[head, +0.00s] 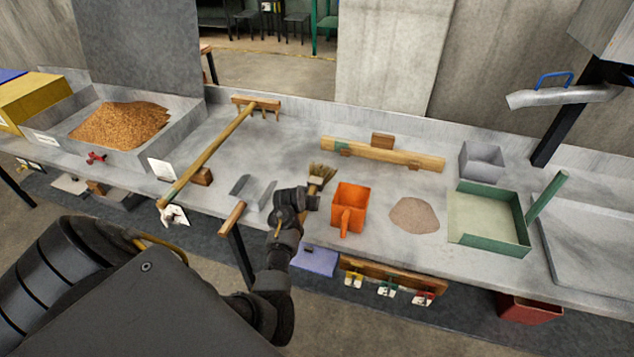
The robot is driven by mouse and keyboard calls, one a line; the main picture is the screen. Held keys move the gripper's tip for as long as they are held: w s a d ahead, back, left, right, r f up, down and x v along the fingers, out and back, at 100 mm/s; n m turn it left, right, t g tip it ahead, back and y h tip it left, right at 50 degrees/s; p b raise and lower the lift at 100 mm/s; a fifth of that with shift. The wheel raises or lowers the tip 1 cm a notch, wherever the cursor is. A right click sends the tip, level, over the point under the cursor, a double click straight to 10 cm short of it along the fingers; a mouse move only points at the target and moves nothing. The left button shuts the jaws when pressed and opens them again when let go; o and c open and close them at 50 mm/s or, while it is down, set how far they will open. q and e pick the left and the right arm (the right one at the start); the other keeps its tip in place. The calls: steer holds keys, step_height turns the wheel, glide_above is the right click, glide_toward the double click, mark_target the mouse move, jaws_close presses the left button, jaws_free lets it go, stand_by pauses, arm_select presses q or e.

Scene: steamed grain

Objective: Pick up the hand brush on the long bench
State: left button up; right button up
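The hand brush (319,176) lies on the long bench (300,140), its pale bristles pointing away from me toward the back. Its handle runs toward me and is mostly hidden behind my gripper. My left gripper (308,201) is at the brush's handle end, above the front part of the bench. The fingers are dark and small in this view, and I cannot tell whether they are open or closed around the handle. My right gripper is not in view.
An orange scoop (349,206) stands close right of the brush, with a grain pile (413,215) beyond. A metal scoop (252,190) is close on the left. A long-handled rake (215,148) and a wooden bar (385,153) lie farther back. A green tray (490,244) is at right.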

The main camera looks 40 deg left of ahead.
arm_select(q)
steer(key=shift+w+f, duration=0.1)
steer(key=shift+w, duration=0.05)
jaws_close()
stand_by(0.4)
